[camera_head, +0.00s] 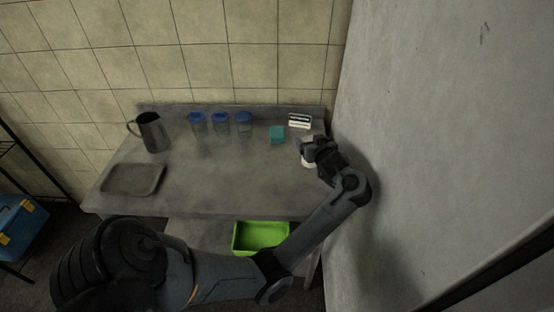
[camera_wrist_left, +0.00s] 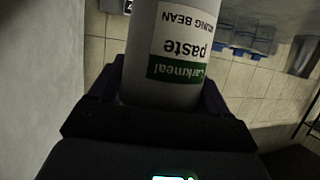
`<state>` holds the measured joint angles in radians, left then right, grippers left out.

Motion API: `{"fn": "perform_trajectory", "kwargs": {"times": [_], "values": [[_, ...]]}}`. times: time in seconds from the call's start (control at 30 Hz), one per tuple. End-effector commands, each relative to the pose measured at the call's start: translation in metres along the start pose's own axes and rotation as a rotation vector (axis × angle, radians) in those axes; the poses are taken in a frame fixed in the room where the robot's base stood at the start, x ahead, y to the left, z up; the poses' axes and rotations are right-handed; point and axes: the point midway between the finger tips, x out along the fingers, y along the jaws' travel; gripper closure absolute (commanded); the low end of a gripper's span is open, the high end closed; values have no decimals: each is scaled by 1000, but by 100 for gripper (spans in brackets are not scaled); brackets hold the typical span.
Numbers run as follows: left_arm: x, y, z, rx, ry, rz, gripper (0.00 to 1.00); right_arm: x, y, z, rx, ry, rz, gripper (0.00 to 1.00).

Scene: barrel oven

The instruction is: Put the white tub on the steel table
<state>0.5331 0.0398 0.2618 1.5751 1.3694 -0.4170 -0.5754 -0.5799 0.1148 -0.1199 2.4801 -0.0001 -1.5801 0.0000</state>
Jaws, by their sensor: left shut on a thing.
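The white tub (camera_head: 304,158) is at the right end of the steel table (camera_head: 215,178), partly hidden behind my left gripper (camera_head: 308,152). In the left wrist view the tub (camera_wrist_left: 178,55) fills the space between the fingers, with its green and white "paste" label upside down. My left gripper is shut on the tub. I cannot tell whether the tub's base touches the tabletop. My right gripper is not in view.
A teal block (camera_head: 277,134) and a white box (camera_head: 299,120) are near the tub. Several blue-lidded jars (camera_head: 220,124), a dark jug (camera_head: 151,133) and a tray (camera_head: 133,179) stand farther left. A green bin (camera_head: 260,237) is below. The table's middle is clear. A grey wall (camera_head: 440,130) rises right.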

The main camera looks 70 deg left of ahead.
Motion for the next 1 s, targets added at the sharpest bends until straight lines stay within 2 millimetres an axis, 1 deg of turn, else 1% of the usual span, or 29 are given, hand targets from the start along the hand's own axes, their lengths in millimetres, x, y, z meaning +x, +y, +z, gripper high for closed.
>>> {"fn": "perform_trajectory", "kwargs": {"times": [0.03, 0.2, 0.47, 0.7, 0.83, 1.0], "values": [[3, -1, 8, 4, 2, -1, 73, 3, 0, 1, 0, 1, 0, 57], [11, 0, 30, 4, 3, 0, 73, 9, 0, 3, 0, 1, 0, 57], [17, 0, 46, 1, 3, 0, 73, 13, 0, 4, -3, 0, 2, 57], [28, 0, 77, 3, 4, 1, 73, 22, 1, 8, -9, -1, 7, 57], [32, 0, 85, 1, 4, 1, 73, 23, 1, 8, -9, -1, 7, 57], [32, 0, 86, -1, 3, 1, 73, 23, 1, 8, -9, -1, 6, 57]]}}
